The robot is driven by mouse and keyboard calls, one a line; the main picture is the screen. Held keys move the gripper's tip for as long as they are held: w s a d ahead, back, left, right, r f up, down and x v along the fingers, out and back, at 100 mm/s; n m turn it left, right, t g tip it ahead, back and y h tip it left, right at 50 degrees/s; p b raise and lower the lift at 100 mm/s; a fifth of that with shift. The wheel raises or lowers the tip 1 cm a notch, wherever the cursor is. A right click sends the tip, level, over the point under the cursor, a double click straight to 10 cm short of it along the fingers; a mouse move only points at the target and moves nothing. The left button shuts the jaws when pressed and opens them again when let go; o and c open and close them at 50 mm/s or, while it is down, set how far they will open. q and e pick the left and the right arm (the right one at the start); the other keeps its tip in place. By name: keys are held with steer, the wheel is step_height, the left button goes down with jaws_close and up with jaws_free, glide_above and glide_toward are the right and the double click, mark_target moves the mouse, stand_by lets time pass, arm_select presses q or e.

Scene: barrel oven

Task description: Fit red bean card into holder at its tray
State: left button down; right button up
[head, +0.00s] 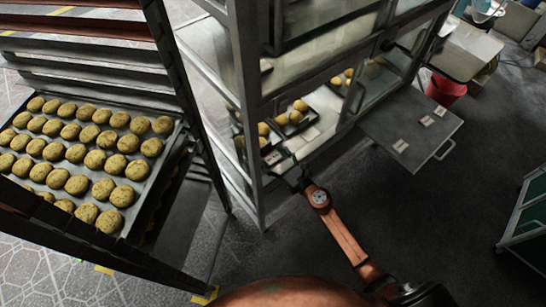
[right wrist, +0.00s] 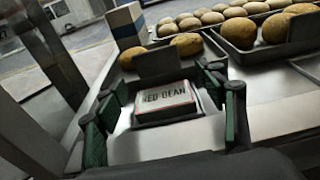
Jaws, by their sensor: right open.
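The red bean card (right wrist: 166,100), white with "RED BEAN" lettering and a reddish edge, lies between the spread fingers of my right gripper (right wrist: 163,90) in the right wrist view. The fingers stand apart on either side of it. Directly behind the card is a dark upright plate (right wrist: 158,63), apparently the holder, at the front of a tray with round buns (right wrist: 187,44). I cannot tell whether the card touches the plate. In the head view my right gripper (head: 297,178) is at the display case's front edge. My left gripper is not in view.
The glass display case (head: 246,110) holds several bun trays. A shelf (head: 378,128) with several small cards extends at its right. A rack with a full bun tray (head: 140,205) stands left. A blue-and-white box (right wrist: 127,25) is behind the card.

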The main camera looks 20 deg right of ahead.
steer(key=v, duration=1.2)
steer(key=s+d+f+m+g+h, duration=0.1)
steer(key=s+d+f+m+h, duration=0.1)
steer(key=d+f+m, duration=0.35)
steer(key=s+d+f+m+h, duration=0.2)
steer(key=d+f+m+h, duration=0.15)
steer(key=f+m, duration=0.35)
steer(key=s+d+f+m+g+h, duration=0.1)
steer(key=s+d+f+m+g, duration=0.2)
steer(key=s+f+m, duration=0.55)
steer(key=s+d+f+m+g+h, duration=0.1)
steer(key=s+d+f+m+g, duration=0.3)
steer(key=f, duration=0.7)
steer(key=s+a+f+m+g, duration=0.2)
steer(key=s+f+m, duration=0.2)
steer(key=s, duration=0.7)
steer(key=s+a+f+m+g+y, duration=0.1)
steer(key=s+a+f+m+g, duration=0.2)
steer(key=s, duration=0.8)
steer(key=s+a+f+m+g+y, duration=0.1)
steer(key=s+a+f+m+g, duration=0.1)
steer(key=s+f+m, duration=0.5)
steer(key=s+f+g, duration=0.1)
steer(key=s+f, duration=0.2)
steer(key=s, duration=0.2)
steer(key=shift+a+f, duration=0.25)
steer(key=shift+f, duration=0.15)
